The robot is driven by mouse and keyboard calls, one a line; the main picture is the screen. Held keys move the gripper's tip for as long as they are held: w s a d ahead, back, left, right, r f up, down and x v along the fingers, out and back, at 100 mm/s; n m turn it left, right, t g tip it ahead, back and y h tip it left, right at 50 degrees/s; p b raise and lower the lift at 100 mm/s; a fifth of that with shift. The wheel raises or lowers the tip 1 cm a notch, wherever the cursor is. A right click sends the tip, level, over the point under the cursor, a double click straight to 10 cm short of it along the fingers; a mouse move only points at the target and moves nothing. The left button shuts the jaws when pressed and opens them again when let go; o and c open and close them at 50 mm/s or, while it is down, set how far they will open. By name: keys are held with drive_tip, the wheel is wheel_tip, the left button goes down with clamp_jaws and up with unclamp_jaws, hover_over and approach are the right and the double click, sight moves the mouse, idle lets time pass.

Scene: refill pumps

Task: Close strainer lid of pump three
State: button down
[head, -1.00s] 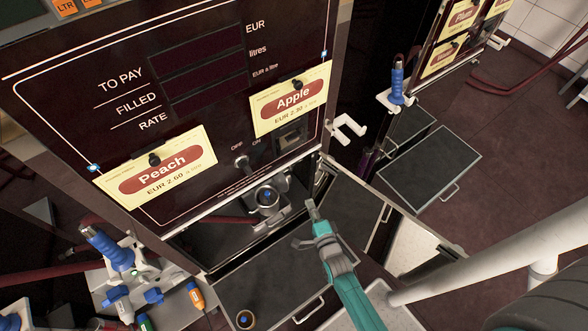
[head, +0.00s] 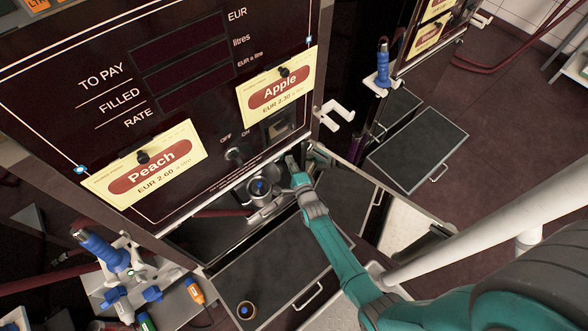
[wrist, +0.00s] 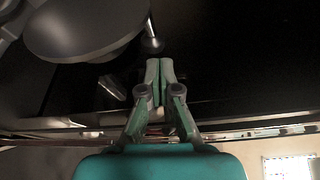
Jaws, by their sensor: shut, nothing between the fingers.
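The pump's strainer (head: 259,188) is a small round grey metal fitting with a blue centre, low in the opening under the Peach and Apple panel. My gripper (head: 292,163) is shut and empty, just right of and slightly above the strainer in the head view. In the wrist view a large round grey disc (wrist: 85,28) is at upper left, close to the shut fingertips (wrist: 160,66); I cannot tell for sure whether it is the strainer lid. A thin metal rod with a rounded end (wrist: 152,43) is just above the fingertips. I see no clear contact.
A white hose hook (head: 333,113) sticks out to the right. A neighbouring pump's open drawer (head: 420,150) is further right, with free floor (head: 500,130) beyond.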

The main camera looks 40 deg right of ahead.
drive_tip(key=shift+w+d, duration=0.15)
drive_tip(key=shift+w, duration=0.35)
drive_tip(key=a+n+t+y, duration=0.1)
drive_tip(key=a+n, duration=0.4)
drive_tip(key=a+n+t, duration=0.2)
drive_tip(key=a+n, duration=0.3)
drive_tip(key=n, duration=0.1)
drive_tip(key=a+n+t+y, duration=0.1)
drive_tip(key=a+n+t, duration=0.1)
drive_tip(key=a+n, duration=0.3)
drive_tip(key=shift+a+f+n+y, duration=0.2)
drive_tip(key=shift+a+n+y, duration=0.15)
drive_tip(key=shift+n, duration=0.25)
drive_tip(key=shift+a+f+n+t+y, duration=0.15)
drive_tip(key=shift+a+f+n+y, duration=0.4)
drive_tip(key=shift+n, duration=0.65)
drive_tip(key=shift+a+f+n+t+y, duration=0.15)
drive_tip(key=shift+a+f+n+y, duration=0.15)
drive_tip(key=shift+a+f+n, duration=0.7)
drive_tip(key=shift+d+r+n, duration=0.15)
drive_tip(key=shift+d+n, duration=0.15)
drive_tip(key=v, duration=1)
